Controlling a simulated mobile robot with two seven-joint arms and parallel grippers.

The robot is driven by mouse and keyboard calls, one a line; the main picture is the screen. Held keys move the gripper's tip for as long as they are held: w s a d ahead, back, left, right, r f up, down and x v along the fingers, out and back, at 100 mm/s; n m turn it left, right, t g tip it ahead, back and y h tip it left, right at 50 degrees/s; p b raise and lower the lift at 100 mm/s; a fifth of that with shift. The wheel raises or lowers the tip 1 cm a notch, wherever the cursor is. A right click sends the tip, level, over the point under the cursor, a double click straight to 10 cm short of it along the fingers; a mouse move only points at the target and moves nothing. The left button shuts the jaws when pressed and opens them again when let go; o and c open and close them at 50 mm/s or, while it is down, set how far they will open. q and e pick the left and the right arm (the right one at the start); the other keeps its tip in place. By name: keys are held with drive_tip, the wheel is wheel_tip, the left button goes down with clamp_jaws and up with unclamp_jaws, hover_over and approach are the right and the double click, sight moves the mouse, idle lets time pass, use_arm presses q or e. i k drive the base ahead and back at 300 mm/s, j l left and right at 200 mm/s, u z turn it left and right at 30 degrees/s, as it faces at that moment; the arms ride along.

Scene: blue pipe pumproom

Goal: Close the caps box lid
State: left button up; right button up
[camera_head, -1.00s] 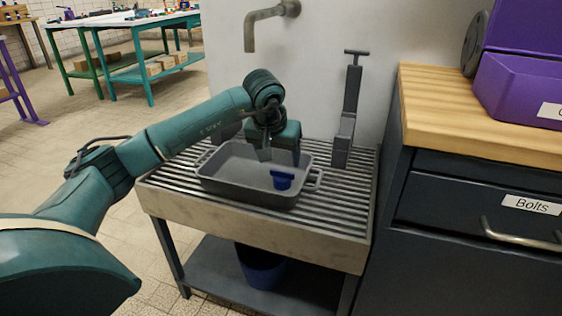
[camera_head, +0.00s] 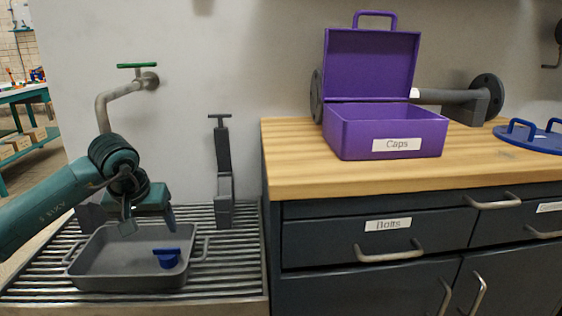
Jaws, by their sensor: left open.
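The purple caps box (camera_head: 365,138) stands on the wooden counter, with a white "Caps" label on its front. Its lid (camera_head: 370,65) is raised upright at the back, with a purple handle (camera_head: 375,16) on top. The inside of the box is mostly hidden by its front wall. My left gripper (camera_head: 147,222) is open above the grey tray at the left, well away from the box. My right gripper is not in view.
The grey tray (camera_head: 95,278) on the slatted sink holds a small blue part (camera_head: 167,258). A tap (camera_head: 125,95) and a grey upright tool (camera_head: 223,175) stand behind. A grey pipe fitting (camera_head: 470,100) lies behind the box; a blue flanged disc (camera_head: 535,137) lies right. The counter front (camera_head: 300,170) is clear.

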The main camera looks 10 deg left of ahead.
sight(359, 64)
drive_tip(key=k, duration=1)
